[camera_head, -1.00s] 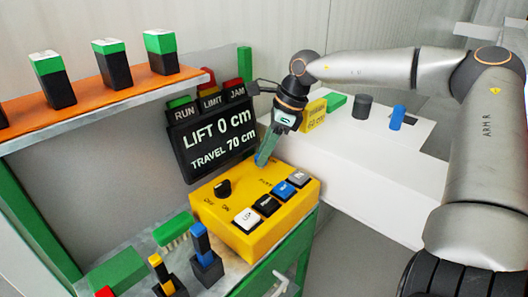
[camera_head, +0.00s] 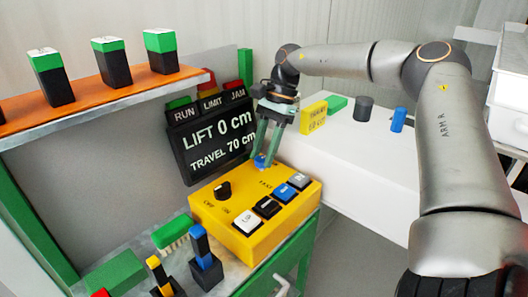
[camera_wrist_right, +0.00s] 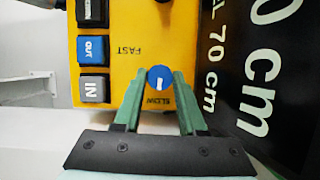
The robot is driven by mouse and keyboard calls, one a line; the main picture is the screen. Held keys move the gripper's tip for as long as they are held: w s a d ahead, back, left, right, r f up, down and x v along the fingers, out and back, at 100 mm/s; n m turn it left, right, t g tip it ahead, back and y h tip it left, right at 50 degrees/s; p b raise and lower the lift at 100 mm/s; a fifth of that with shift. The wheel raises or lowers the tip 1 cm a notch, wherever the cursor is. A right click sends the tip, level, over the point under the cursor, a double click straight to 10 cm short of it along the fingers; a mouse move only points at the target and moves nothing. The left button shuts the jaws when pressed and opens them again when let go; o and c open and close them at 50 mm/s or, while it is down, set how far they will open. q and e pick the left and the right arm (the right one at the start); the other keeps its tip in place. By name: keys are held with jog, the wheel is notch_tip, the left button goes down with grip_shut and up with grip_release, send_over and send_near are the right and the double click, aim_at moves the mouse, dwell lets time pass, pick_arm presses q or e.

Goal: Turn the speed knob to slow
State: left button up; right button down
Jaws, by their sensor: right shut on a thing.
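The blue speed knob (camera_wrist_right: 159,77) sits on the yellow control box (camera_head: 210,210), near its back right edge. In the right wrist view it has a short white mark on the side towards the word SLOW; the word FAST is printed to its upper left. My right gripper (camera_head: 262,160) comes down from above with its green fingers on either side of the knob, shut on it. The knob also shows between the fingertips in the head view (camera_head: 259,162). My left gripper is not in view.
A black display (camera_head: 213,140) reading LIFT 0 cm, TRAVEL 70 cm stands close behind the box. A black knob (camera_head: 222,190) and several push buttons share the box top. Switches and a green brush (camera_head: 173,230) lie left of it. A white surface (camera_head: 350,165) is at right.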

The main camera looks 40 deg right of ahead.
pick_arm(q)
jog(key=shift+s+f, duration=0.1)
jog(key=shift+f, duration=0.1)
pick_arm(e)
jog(key=shift+n, duration=0.4)
jog(key=shift+c, duration=2.4)
grip_release()
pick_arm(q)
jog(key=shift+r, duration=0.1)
pick_arm(e)
jog(key=shift+r, duration=0.1)
jog(key=shift+w+d+r, duration=0.1)
jog(key=shift+d+r, duration=0.1)
jog(key=shift+r, duration=0.1)
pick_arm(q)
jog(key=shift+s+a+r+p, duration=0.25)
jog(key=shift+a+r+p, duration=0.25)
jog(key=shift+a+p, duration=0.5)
pick_arm(e)
jog(key=v, duration=1.1)
jog(key=shift+r, duration=0.35)
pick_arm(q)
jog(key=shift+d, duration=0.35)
